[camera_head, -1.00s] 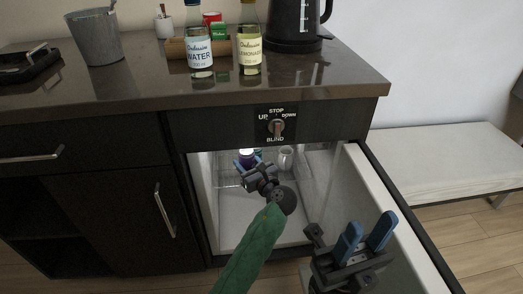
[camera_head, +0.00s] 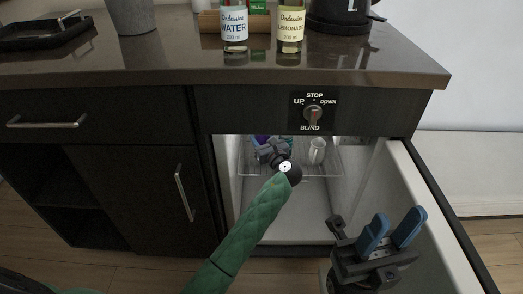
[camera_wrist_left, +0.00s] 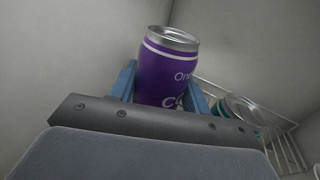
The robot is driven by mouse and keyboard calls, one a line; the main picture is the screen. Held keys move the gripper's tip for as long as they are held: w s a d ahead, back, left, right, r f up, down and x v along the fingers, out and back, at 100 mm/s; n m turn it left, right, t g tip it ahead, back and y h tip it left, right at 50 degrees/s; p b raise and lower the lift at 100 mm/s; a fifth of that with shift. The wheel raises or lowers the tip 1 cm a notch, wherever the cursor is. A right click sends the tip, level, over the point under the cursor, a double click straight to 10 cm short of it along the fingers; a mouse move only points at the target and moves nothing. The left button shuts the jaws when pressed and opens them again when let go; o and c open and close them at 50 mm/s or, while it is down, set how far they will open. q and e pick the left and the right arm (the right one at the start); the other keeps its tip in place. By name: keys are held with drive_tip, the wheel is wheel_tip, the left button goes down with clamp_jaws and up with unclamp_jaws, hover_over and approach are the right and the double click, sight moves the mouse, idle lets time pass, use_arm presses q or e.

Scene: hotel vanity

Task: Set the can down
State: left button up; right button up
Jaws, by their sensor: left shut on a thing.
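The purple can (camera_wrist_left: 168,72) with a silver lid is upright between the blue fingers of my left gripper (camera_wrist_left: 167,90) in the left wrist view. In the head view, my left gripper (camera_head: 266,147) reaches into the open fridge under the counter, at the wire shelf (camera_head: 333,170). Only a bit of the can shows there, behind the gripper. Whether the can's base touches the shelf is hidden. My right gripper (camera_head: 392,230) is open and empty, outside the fridge by the open door.
A light-coloured can or cup (camera_head: 317,151) stands on the shelf, right of my left gripper. The left wrist view shows a teal-and-silver can (camera_wrist_left: 243,112) beside the held can. The open fridge door (camera_head: 424,215) stands on the right. Bottles and a kettle stand on the counter (camera_head: 160,65).

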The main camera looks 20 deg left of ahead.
use_arm(q)
drive_tip(key=shift+w+a+f, duration=0.1)
drive_tip(key=shift+a+f, duration=0.05)
drive_tip(key=shift+f, duration=0.2)
wheel_tip(320, 180, down, 4)
drive_tip(key=shift+r+b, duration=0.2)
drive_tip(key=shift+b, duration=0.85)
drive_tip(key=shift+r, duration=0.1)
drive_tip(key=o, duration=1.2)
drive_tip(key=shift+s, duration=0.2)
drive_tip(key=p+v, duration=0.4)
drive_tip(key=v, duration=0.7)
drive_tip(key=shift+s+d, duration=0.2)
drive_tip(key=shift+d, duration=0.15)
